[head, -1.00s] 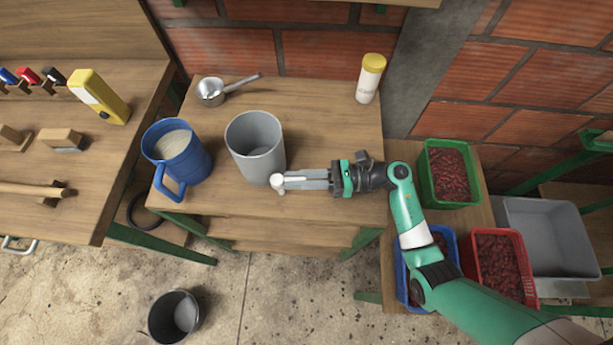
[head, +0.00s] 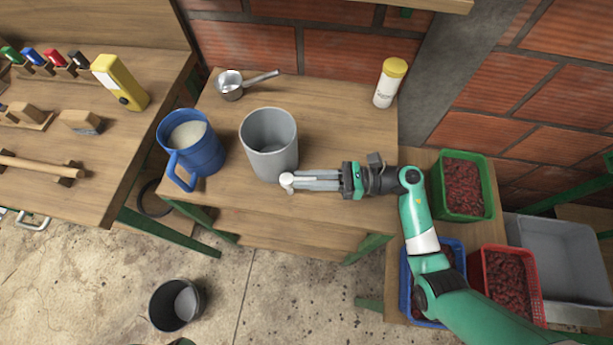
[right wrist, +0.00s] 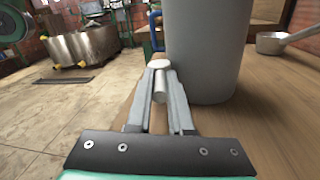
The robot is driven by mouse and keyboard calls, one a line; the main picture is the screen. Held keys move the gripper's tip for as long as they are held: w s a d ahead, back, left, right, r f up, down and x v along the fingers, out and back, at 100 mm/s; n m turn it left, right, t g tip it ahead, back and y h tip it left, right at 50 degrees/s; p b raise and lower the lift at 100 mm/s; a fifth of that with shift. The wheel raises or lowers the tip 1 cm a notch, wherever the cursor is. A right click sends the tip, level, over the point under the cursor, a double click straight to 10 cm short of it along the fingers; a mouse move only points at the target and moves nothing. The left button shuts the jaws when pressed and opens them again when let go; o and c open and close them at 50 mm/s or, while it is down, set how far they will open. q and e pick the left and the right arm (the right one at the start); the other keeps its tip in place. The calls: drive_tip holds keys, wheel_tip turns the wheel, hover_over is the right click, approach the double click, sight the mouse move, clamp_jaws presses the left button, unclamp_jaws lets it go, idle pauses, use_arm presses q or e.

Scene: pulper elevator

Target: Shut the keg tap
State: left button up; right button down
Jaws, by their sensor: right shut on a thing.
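The grey keg (head: 269,144) stands upright and open-topped on the wooden table; it also shows in the right wrist view (right wrist: 205,45). Its pale tap (head: 287,181) sits low on the front side of the keg, and in the right wrist view the tap (right wrist: 159,64) is between my fingertips. My right gripper (head: 292,181) comes in from the right and is shut on the tap; its fingers also show in the right wrist view (right wrist: 160,85). The tap's outlet is hidden. My left gripper is not in view.
A blue jug (head: 195,148) with pale contents stands left of the keg. A metal saucepan (head: 230,86) and a yellow-lidded bottle (head: 388,85) stand behind. A dark bucket (head: 175,305) is on the floor. Crates of red fruit, including a green crate (head: 438,190), are at the right.

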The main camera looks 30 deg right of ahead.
drive_tip(key=shift+f, duration=0.1)
drive_tip(key=c, duration=0.8)
unclamp_jaws()
drive_tip(key=shift+s+d, duration=0.1)
drive_tip(key=shift+d, duration=0.05)
drive_tip(key=p+v, duration=0.1)
drive_tip(key=v, duration=1)
drive_tip(key=shift+s+d, duration=0.1)
drive_tip(key=shift+d, duration=0.1)
drive_tip(key=shift+c, duration=0.2)
